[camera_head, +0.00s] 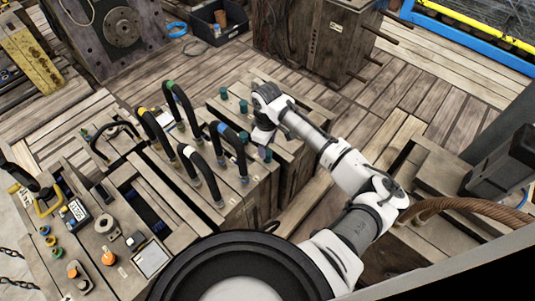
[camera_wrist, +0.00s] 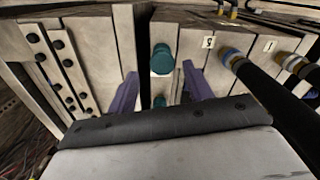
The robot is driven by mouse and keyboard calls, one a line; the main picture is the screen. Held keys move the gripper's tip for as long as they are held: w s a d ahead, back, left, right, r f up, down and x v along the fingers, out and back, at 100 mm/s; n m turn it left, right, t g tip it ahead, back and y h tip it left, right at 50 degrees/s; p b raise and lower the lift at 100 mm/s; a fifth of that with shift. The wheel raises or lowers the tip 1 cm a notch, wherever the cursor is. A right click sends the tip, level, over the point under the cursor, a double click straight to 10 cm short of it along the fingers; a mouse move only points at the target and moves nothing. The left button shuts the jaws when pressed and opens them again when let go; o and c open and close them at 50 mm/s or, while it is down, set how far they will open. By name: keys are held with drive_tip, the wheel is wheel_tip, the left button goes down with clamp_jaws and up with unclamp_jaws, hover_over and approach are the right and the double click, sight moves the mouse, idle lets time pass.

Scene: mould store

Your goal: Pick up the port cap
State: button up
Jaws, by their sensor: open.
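Teal port caps stand on the wooden mould blocks. In the wrist view, one larger teal cap (camera_wrist: 162,60) stands upright between and slightly beyond my two purple fingertips. A smaller teal cap (camera_wrist: 159,101) sits nearer the palm. In the head view, teal caps show at the back of the blocks (camera_head: 224,93), and another near my gripper (camera_head: 265,153). I cannot tell which one the task means. My gripper (camera_wrist: 160,73) is open, its fingers apart on either side of the caps, with nothing held. In the head view its fingers are largely hidden by the wrist.
Black hoses with coloured collars (camera_head: 184,106) arch over the blocks left of my gripper; in the wrist view a hose (camera_wrist: 270,95) runs close to the right finger. A workbench with fittings (camera_head: 108,258) is at lower left. Wooden floor (camera_head: 440,105) is clear to the right.

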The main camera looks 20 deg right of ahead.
drive_tip(key=f, duration=0.4)
drive_tip(key=shift+s+p, duration=0.2)
drive_tip(key=shift+p, duration=0.2)
clamp_jaws()
drive_tip(key=shift+r, duration=0.1)
wheel_tip(320, 180, up, 20)
drive_tip(key=b, duration=0.2)
idle(0.3)
